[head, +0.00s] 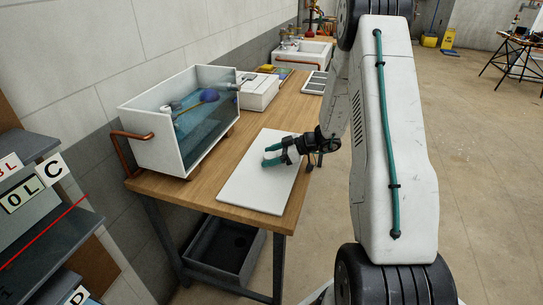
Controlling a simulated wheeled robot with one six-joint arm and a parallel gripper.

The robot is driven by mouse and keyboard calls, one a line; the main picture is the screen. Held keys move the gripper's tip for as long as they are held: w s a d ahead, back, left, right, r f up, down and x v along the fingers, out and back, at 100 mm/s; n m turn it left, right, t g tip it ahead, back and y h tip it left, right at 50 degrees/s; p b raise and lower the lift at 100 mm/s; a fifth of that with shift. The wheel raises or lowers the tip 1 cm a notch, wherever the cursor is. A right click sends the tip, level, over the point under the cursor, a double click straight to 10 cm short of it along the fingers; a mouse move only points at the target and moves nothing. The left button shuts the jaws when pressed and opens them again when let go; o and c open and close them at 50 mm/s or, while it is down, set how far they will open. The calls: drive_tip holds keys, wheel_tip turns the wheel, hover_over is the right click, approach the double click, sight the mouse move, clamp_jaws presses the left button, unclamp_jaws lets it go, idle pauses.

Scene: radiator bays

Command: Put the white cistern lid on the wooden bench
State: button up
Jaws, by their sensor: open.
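The white cistern lid (245,190) is a flat white slab lying on the wooden bench (206,194), along its right front side. My gripper (268,161) is low over the lid's middle right part, its fingers pointing left. It is open; whether its fingers touch the lid or anything on it, I cannot tell. My arm reaches in from the right.
An open white cistern (152,137) with water, a blue float and a copper pipe stands on the bench left of the lid. A white box (259,93), a grey tray (315,83) and a white sink (302,55) are farther back. A dark crate (224,245) sits below.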

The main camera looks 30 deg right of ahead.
drive_tip(key=shift+r, duration=0.1)
drive_tip(key=v, duration=1.1)
drive_tip(key=shift+d, duration=0.2)
drive_tip(key=shift+s+r, duration=0.2)
drive_tip(key=shift+r, duration=0.1)
drive_tip(key=s+a+r+m+g+h, duration=0.1)
drive_tip(key=s+a+r+g, duration=0.25)
drive_tip(key=a+r, duration=0.45)
drive_tip(key=s+a+r+m+g, duration=0.1)
drive_tip(key=s+a+r+g, duration=0.25)
drive_tip(key=a+r, duration=0.45)
drive_tip(key=s+a+r+m+h, duration=0.2)
drive_tip(key=s+a+m+h, duration=0.2)
drive_tip(key=s, duration=0.7)
drive_tip(key=s+a+r+m+h, duration=0.2)
drive_tip(key=s+a+m+h, duration=0.1)
drive_tip(key=s, duration=0.8)
drive_tip(key=shift+a+m+h, duration=0.4)
drive_tip(key=shift+a+h, duration=0.4)
drive_tip(key=shift+a, duration=0.2)
